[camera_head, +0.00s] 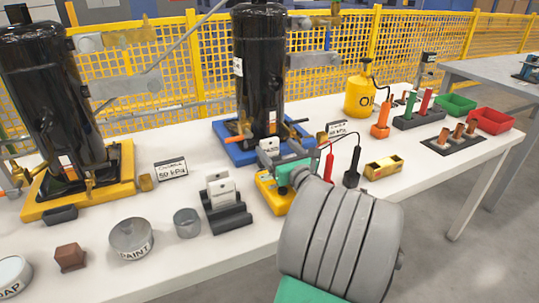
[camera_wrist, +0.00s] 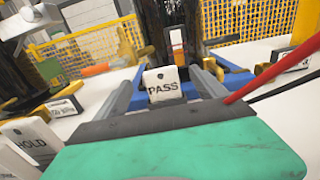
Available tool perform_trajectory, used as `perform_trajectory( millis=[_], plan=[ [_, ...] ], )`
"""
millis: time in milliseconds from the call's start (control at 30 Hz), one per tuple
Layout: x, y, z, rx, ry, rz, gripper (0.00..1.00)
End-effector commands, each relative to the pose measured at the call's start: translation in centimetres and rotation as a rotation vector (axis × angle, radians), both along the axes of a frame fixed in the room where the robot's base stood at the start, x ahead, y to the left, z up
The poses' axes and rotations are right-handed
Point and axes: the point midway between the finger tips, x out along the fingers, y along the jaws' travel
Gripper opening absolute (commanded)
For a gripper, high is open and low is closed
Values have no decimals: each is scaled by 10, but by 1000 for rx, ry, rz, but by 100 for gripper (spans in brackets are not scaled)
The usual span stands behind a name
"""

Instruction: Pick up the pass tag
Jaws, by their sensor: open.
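The white pass tag (camera_wrist: 163,86), marked PASS with a hole near its top, stands nearly upright in the middle of the wrist view. My gripper (camera_head: 270,158) is open, and its two grey fingers (camera_wrist: 171,74) show on either side of the tag. A gap shows between the tag and each finger, so it is not gripped.
A HOLD tag (camera_wrist: 32,142) is close on the left; a dark rack (camera_head: 228,216) holds white tags. Behind stands a black compressor (camera_head: 259,75) on a blue base (camera_head: 235,150). Red (camera_head: 328,167) and black (camera_head: 352,175) probes with cables stand close right.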

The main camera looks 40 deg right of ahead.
Motion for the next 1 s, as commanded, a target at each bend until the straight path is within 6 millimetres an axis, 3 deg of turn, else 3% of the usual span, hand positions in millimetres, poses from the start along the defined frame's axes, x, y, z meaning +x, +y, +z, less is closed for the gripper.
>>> perform_trajectory(
  millis=[167,400,1000],
  plan=[
    [29,-7,-1,-2,0,3,82],
    [32,-9,0,0,0,0,82],
    [31,-9,0,0,0,1,33]
  ],
)
